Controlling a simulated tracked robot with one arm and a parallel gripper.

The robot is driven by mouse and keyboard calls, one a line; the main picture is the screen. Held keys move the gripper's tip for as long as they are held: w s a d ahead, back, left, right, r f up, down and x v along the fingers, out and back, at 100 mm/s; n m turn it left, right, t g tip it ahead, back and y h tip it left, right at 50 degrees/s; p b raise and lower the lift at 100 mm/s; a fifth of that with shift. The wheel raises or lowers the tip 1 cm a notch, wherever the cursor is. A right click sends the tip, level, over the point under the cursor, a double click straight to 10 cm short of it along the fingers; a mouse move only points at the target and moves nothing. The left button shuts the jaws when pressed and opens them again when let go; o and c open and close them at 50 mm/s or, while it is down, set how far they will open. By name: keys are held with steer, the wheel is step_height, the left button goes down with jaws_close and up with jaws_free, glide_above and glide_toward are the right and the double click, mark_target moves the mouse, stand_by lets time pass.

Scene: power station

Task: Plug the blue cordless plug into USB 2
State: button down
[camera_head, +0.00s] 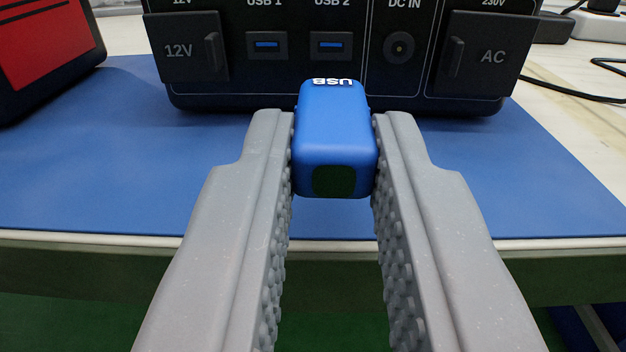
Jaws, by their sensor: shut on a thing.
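My gripper (334,160) is shut on the blue cordless plug (335,135), one grey finger on each side. The plug has white "USB" lettering on its far top edge, upside down in the picture, and a dark green patch on its near end. The power station (300,88) stands behind it. The USB 2 port (331,45) is a blue slot in a dark frame, just beyond and above the plug in the picture. The plug appears apart from the port. The far end of the plug is hidden.
USB 1 (267,45) is left of USB 2, and the round DC IN socket (398,46) is right. A 12V cover (187,48) and an AC cover (487,55) flank them. A red and black case (45,50) stands at left. The blue mat (110,170) is otherwise clear; black cables lie right.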

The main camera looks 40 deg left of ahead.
mark_target(336, 81)
steer(key=shift+x, duration=2.25)
steer(key=shift+p, duration=0.5)
steer(key=shift+p+x, duration=0.45)
steer(key=shift+x, duration=0.4)
stand_by(0.4)
steer(key=c, duration=1.3)
jaws_free()
steer(key=shift+o, duration=0.2)
steer(key=shift+d, duration=0.1)
steer(key=p+v, duration=0.1)
steer(key=v, duration=1.2)
steer(key=shift+s+p, duration=0.3)
steer(key=shift+p, duration=0.05)
steer(key=shift+d, duration=0.15)
